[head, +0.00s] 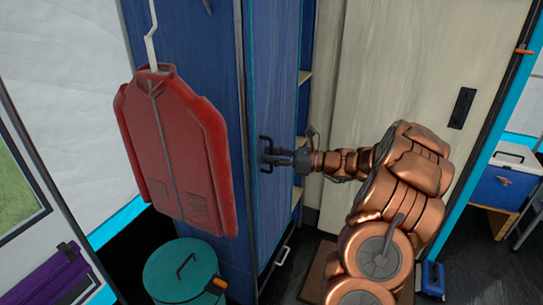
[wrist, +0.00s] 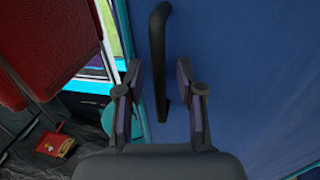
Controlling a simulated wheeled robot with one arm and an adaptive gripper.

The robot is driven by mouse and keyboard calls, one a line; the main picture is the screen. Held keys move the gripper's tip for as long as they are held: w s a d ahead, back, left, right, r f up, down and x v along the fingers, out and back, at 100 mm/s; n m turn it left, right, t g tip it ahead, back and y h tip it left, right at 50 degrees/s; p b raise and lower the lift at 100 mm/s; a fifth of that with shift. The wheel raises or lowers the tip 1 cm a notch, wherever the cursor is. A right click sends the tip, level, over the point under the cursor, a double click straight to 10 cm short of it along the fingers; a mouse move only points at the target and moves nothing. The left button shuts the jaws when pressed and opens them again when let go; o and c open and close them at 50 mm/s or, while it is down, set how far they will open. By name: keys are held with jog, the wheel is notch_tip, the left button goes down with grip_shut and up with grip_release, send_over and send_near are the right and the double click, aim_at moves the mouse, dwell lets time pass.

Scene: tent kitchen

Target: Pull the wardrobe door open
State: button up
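The blue wardrobe door (head: 272,90) stands upright in the middle of the head view. Its black bar handle (head: 264,146) is near the door's left edge. My gripper (head: 274,156) reaches in from the right at handle height. In the wrist view the handle (wrist: 160,45) runs upright along the blue door (wrist: 255,70), and its lower end lies between my two fingers (wrist: 162,95). The fingers are spread, with a gap on each side of the handle. I cannot tell how deep the handle sits between them.
A red jacket (head: 175,150) hangs left of the door, above a teal lidded bin (head: 182,270). Shelf edges (head: 305,77) show right of the door. A pale panel (head: 400,70) stands behind my arm. A blue cooler (head: 505,180) is at the far right.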

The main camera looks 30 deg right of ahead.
grip_shut()
dwell(0.7)
